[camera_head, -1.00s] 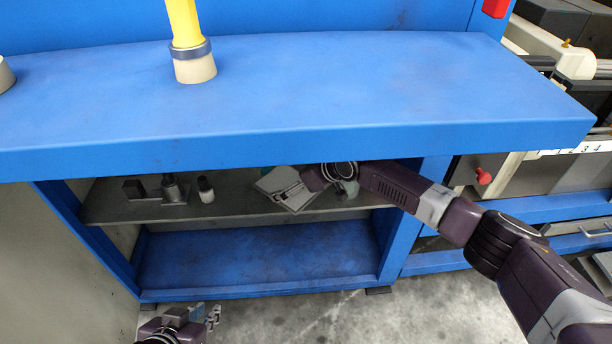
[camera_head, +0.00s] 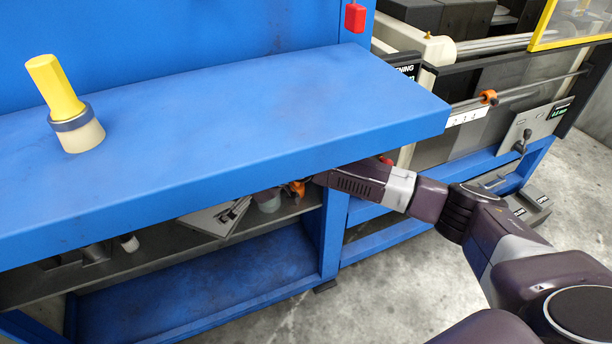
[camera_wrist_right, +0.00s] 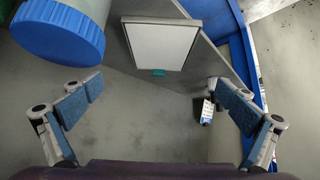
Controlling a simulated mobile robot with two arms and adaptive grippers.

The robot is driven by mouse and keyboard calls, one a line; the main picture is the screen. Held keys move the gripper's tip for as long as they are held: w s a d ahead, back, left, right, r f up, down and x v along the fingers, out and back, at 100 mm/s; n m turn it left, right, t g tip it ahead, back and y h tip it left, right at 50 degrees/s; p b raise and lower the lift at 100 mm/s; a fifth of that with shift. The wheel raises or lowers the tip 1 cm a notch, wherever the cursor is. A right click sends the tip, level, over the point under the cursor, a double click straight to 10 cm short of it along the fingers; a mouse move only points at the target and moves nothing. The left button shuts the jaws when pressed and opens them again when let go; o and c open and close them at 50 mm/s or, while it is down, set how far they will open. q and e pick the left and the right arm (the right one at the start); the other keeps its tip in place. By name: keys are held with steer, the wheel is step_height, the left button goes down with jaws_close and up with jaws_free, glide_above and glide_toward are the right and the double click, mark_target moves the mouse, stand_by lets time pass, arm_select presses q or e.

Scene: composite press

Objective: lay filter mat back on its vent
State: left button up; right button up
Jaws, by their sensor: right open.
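My right gripper (camera_wrist_right: 158,88) is open and empty in the right wrist view, its blue-padded fingers spread wide over a grey surface. Ahead of it is a pale square panel (camera_wrist_right: 160,45) in a grey frame, with a small teal tab (camera_wrist_right: 159,72) at its near edge. I cannot tell whether this panel is the filter mat or its vent. In the head view my right arm reaches under the blue bench top, which hides the gripper. A flat whitish piece (camera_head: 212,217) lies on the shelf there. My left gripper is out of view.
A large blue-ended cylinder (camera_wrist_right: 58,32) is close at the upper left of the wrist view. A small white object (camera_wrist_right: 207,112) is beside the right finger. The blue bench top (camera_head: 260,115) overhangs the shelf (camera_head: 165,243). A yellow-handled tool (camera_head: 62,95) stands on top.

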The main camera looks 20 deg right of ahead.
steer(key=s+a+f+g, duration=0.1)
steer(key=s+a+f, duration=0.25)
steer(key=s, duration=0.55)
steer(key=s+a+f, duration=0.3)
steer(key=s+f, duration=0.1)
steer(key=s, duration=0.4)
steer(key=s+d+f+m+g+h, duration=0.1)
steer(key=s+d+f+m+h, duration=0.1)
steer(key=s+d, duration=0.7)
steer(key=s+d+f+m+h, duration=0.1)
steer(key=s+d+m+h, duration=0.3)
steer(key=s+d, duration=0.6)
steer(key=shift+s+d+f+m+g, duration=0.15)
steer(key=shift+s+f+m+g, duration=0.25)
steer(key=shift+s+m, duration=0.15)
